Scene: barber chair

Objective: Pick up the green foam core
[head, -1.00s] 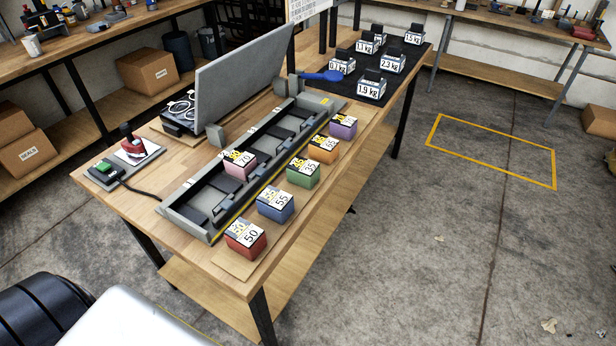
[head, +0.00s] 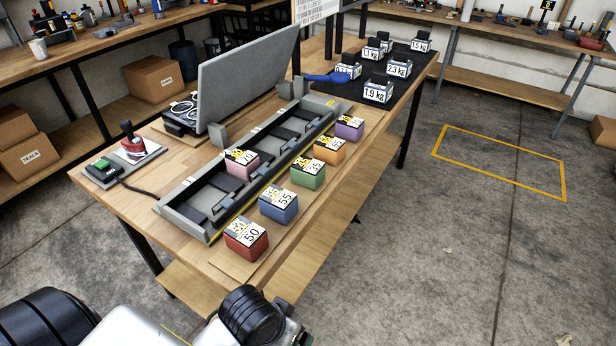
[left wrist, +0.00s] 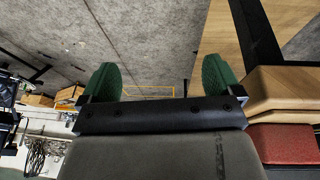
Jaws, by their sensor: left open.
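The green foam core (head: 308,173) is a small block with a white and yellow label on top. It sits on the workbench's near side, between the blue core (head: 278,204) and the orange core (head: 330,150). My left gripper (left wrist: 160,82) shows in the left wrist view with two green finger pads spread wide and nothing between them. A red block (left wrist: 285,145) is at the right edge of that view, beside the gripper. The green core cannot be made out there. My right gripper is in neither current view.
The cores stand in a row with a red core (head: 245,239) nearest and a purple core (head: 349,129) farthest. A pink core (head: 242,163) is in the long grey fixture (head: 190,213). Labelled weights stand on a black mat (head: 345,85). Open floor lies right.

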